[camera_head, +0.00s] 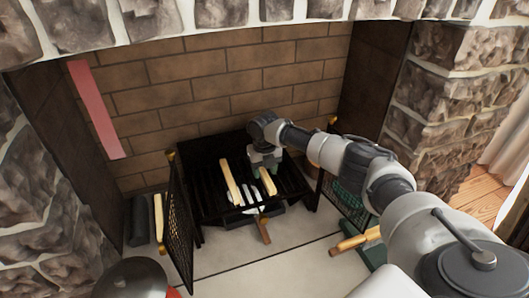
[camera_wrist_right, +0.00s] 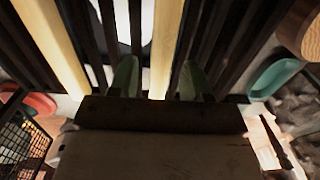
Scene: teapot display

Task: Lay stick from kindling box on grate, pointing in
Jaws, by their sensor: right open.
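The black slatted grate (camera_head: 205,182) stands in the middle of the fireplace. Two pale sticks lie on it: a left stick (camera_head: 231,182) and a right stick (camera_head: 267,182), both running roughly from back to front. My right gripper (camera_head: 264,166) is low over the grate at the right stick's back end. In the right wrist view its green fingers (camera_wrist_right: 159,72) are apart, with the right stick (camera_wrist_right: 166,40) between them; I cannot tell whether they touch it. The left stick (camera_wrist_right: 52,45) lies outside the fingers. My left gripper is not in view.
A black screen panel (camera_head: 178,225) stands at the grate's left, with another pale stick (camera_head: 158,215) upright beside it. At right, a green box (camera_head: 378,257) has wooden pieces (camera_head: 350,243) by it. A brown handle-like piece (camera_head: 265,231) sticks out at the grate's front.

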